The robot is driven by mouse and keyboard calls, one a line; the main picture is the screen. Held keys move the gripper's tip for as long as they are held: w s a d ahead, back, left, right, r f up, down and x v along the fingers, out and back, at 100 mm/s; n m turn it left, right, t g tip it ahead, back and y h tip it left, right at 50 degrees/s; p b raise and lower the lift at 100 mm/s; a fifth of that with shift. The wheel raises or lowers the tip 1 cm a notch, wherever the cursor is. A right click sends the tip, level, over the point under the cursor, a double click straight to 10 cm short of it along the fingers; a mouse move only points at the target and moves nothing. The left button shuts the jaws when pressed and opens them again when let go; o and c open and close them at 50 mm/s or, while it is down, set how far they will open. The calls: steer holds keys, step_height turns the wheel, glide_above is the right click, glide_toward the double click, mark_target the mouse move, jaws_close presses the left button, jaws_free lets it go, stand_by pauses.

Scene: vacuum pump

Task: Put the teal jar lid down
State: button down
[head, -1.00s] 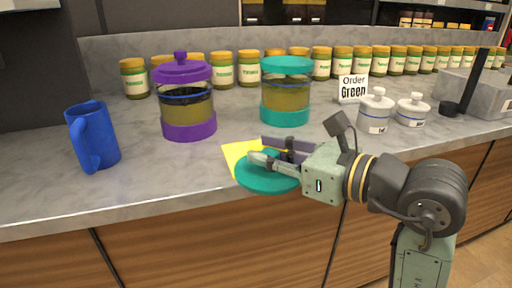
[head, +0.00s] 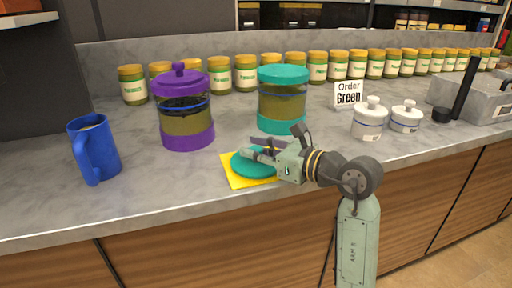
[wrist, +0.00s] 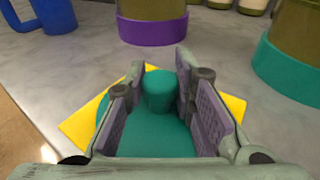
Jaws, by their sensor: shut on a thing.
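The teal jar lid (head: 243,163) is a flat disc over the yellow square (head: 235,182) near the counter's front edge. My gripper (head: 262,150) is shut on its knob. The wrist view shows the round knob (wrist: 160,88) between the two finger pads, with the disc (wrist: 152,138) below and the yellow square (wrist: 80,128) showing around it. The lid looks level and very low; I cannot tell whether it touches the square. The teal jar (head: 282,105) stands behind, with a teal rim and base and olive contents.
A purple jar (head: 186,120) with its lid on and a blue mug (head: 93,150) stand to the left. White pots (head: 369,120), an order sign (head: 348,94) and a grey bin (head: 485,98) are to the right. Several labelled jars (head: 219,76) line the back.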

steer(key=shift+f, duration=0.2)
steer(key=c, duration=1.3)
jaws_free()
steer(key=shift+c, duration=0.2)
steer(key=shift+r, duration=0.1)
steer(key=shift+r, duration=0.2)
steer(key=b+v, duration=0.3)
steer(key=v, duration=0.9)
steer(key=shift+f, duration=0.15)
